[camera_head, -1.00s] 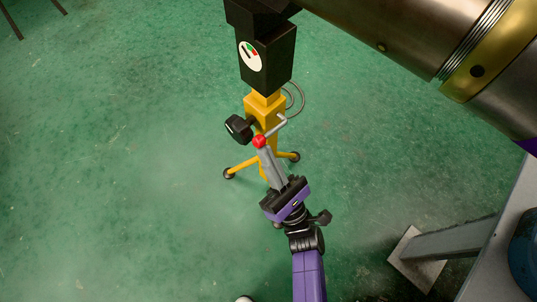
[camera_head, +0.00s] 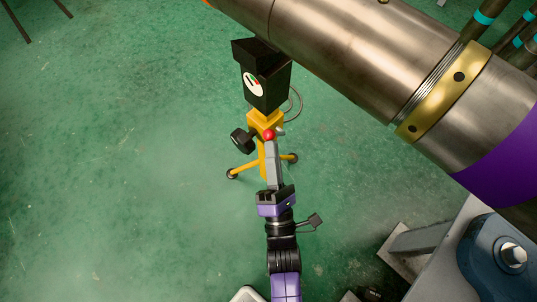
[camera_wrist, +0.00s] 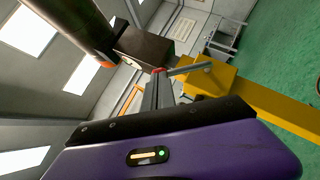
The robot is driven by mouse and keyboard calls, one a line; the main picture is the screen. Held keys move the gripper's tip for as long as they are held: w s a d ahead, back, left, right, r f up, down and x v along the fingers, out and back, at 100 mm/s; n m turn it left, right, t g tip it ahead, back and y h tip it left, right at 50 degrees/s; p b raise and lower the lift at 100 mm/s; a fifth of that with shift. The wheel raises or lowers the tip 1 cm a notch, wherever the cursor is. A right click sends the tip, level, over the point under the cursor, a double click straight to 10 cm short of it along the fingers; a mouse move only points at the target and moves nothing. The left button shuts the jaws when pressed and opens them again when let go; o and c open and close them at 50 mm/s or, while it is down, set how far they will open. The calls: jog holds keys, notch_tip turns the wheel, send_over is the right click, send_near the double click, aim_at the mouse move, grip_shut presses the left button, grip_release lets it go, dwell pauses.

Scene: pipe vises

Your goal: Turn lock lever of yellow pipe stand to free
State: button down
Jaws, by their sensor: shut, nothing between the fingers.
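The yellow pipe stand (camera_head: 265,121) stands on splayed legs, with a black head (camera_head: 266,88) bearing a white dial with red and green marks. Its lock lever is a short grey bar (camera_head: 280,130) with a red ball knob (camera_head: 268,134) on the end. My gripper (camera_head: 270,141) is shut, its grey fingertips at the red knob, which partly shows past them. In the wrist view, the lever bar (camera_wrist: 190,69) runs right from the fingertips (camera_wrist: 158,76) to the yellow body (camera_wrist: 208,77). Whether the fingertips touch the knob I cannot tell.
A large metal pipe (camera_head: 345,45) with a gold band crosses above, close over the stand's head. A black hand knob (camera_head: 241,139) sticks out left of the stand. A grey bench with a blue vise (camera_head: 493,255) is at lower right.

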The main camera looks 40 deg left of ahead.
jog(key=shift+w+d+r+m+g+h+p, duration=0.1)
jog(key=shift+w+r+m+g+h+p, duration=0.15)
jog(key=shift+w+r+m+h+p, duration=0.75)
jog(key=shift+w+r+m+g+h+p, duration=0.45)
jog(key=shift+m+p, duration=0.6)
jog(key=shift+p, duration=1)
jog(key=shift+w+d+r+m+g+h+p, duration=0.1)
jog(key=shift+w+r+m+h+p, duration=0.35)
jog(key=shift+w+m+h+p, duration=0.8)
jog(key=shift+s+y+p, duration=0.3)
jog(key=shift+y, duration=0.1)
